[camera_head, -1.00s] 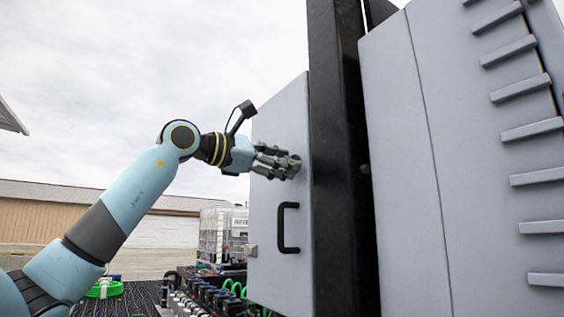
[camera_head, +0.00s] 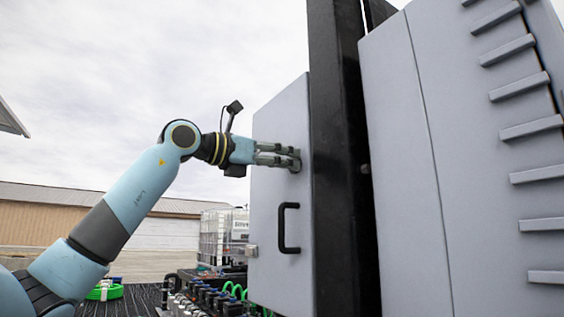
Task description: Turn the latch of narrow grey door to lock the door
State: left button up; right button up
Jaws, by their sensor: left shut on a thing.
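The narrow grey door (camera_head: 277,235) stands left of a black post, with a black pull handle (camera_head: 288,228) on its face. My left gripper (camera_head: 292,160) reaches in from the left to the upper part of the door, above the handle. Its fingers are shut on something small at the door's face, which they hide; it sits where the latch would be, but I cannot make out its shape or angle. My right gripper is not in view.
A black post (camera_head: 340,160) and a large grey cabinet (camera_head: 440,160) with ledges stand to the right. Below left are hoses and fittings (camera_head: 205,300), a caged clear tank (camera_head: 215,236) and a green coil (camera_head: 105,291). Open air lies left of the door.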

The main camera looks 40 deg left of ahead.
pick_arm(q)
jog(key=shift+n, duration=0.5)
jog(key=o, duration=1.2)
jog(key=shift+c, duration=0.2)
jog(key=shift+s+a, duration=0.1)
jog(key=v, duration=0.7)
jog(key=shift+s, duration=0.15)
